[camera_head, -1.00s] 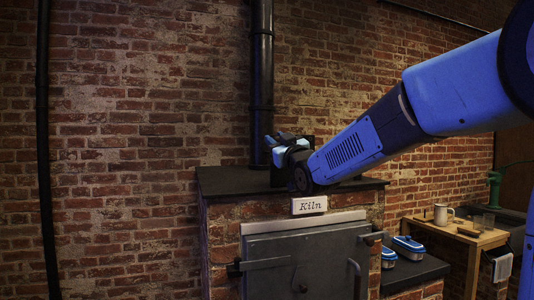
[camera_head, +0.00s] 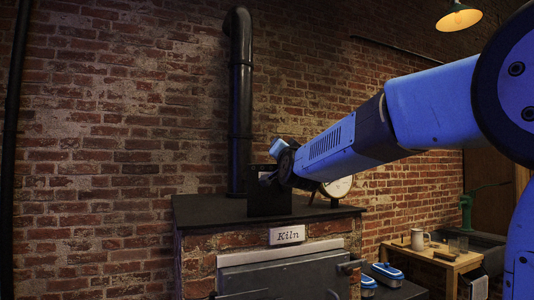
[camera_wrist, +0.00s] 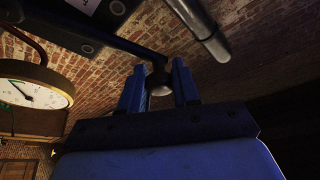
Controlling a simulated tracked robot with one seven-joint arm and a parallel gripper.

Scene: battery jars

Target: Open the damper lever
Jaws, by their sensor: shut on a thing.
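The damper lever (camera_wrist: 135,48) shows in the wrist view as a dark rod ending in a round knob (camera_wrist: 159,82). The knob sits between the two blue fingers of my gripper (camera_wrist: 158,72), which are shut on it. In the head view my gripper (camera_head: 274,160) is above a black box (camera_head: 269,198) on the kiln's top. The lever cannot be made out there, hidden by the gripper and box.
The brick kiln has a dark top slab (camera_head: 215,210), a "Kiln" sign (camera_head: 287,235) and a metal door (camera_head: 285,277). A black stovepipe (camera_head: 241,110) rises behind. A round dial (camera_wrist: 35,93) is left in the wrist view. A side table (camera_head: 430,258) stands right.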

